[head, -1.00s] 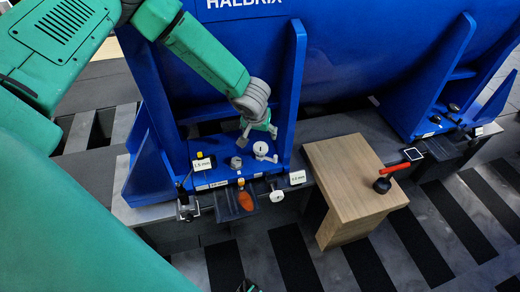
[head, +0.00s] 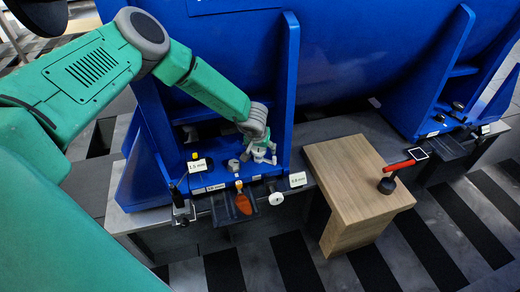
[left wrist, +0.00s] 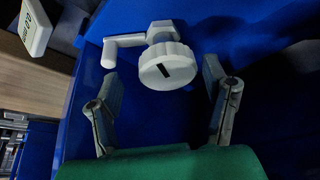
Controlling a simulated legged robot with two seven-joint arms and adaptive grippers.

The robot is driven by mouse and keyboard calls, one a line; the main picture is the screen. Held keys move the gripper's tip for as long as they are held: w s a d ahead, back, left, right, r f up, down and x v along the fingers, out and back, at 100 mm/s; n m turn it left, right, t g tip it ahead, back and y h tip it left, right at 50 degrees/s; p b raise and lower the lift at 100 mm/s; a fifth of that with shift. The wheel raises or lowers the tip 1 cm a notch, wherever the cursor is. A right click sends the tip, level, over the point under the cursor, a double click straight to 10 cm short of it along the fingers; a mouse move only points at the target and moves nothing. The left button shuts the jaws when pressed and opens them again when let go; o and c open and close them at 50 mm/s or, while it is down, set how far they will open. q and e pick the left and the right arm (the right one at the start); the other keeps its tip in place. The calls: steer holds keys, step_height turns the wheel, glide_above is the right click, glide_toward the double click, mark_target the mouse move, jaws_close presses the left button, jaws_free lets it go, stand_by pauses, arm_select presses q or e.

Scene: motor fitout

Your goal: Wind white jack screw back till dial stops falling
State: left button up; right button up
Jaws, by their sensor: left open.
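In the left wrist view a white round knob (left wrist: 167,66) with a black slot stands on the blue foot, with a white crank handle (left wrist: 124,46) on its left. My left gripper (left wrist: 160,75) is open, with one finger on each side of the knob and no visible grip on it. In the head view my left gripper (head: 264,156) is over this knob and mostly hides it. A second white knob (head: 276,198) sticks out at the foot's front edge. A white plate marked in mm (head: 298,179) stands beside it; its figures are hard to read. My right gripper is out of view.
Another mm plate (head: 200,165) and a grey nut (head: 234,165) are on the foot. An orange-topped tool (head: 243,202) is at the front. The blue motor housing (head: 350,50) rises behind.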

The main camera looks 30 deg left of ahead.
arm_select(q)
steer(key=shift+s+a+f, duration=0.1)
steer(key=shift+a+f, duration=0.1)
steer(key=shift+a, duration=0.25)
steer(key=c, duration=1.2)
steer(key=shift+o, duration=0.2)
steer(key=shift+a, duration=0.25)
steer(key=shift+d+n, duration=0.3)
steer(key=shift+d, duration=0.05)
steer(key=shift+n+y+p, duration=0.3)
steer(key=shift+n+p, duration=0.2)
steer(key=shift+n, duration=0.3)
steer(key=shift+n+g+y, duration=0.3)
steer(key=shift+n+g, duration=0.2)
steer(key=shift+n, duration=0.3)
steer(key=n, duration=0.2)
steer(key=shift+f+n+y, duration=0.1)
steer(key=shift+n+y, duration=0.2)
steer(key=shift+y, duration=0.1)
steer(key=shift+d+n+g+b, duration=0.1)
steer(key=shift+n+g+b, duration=0.55)
steer(key=shift+n, duration=0.85)
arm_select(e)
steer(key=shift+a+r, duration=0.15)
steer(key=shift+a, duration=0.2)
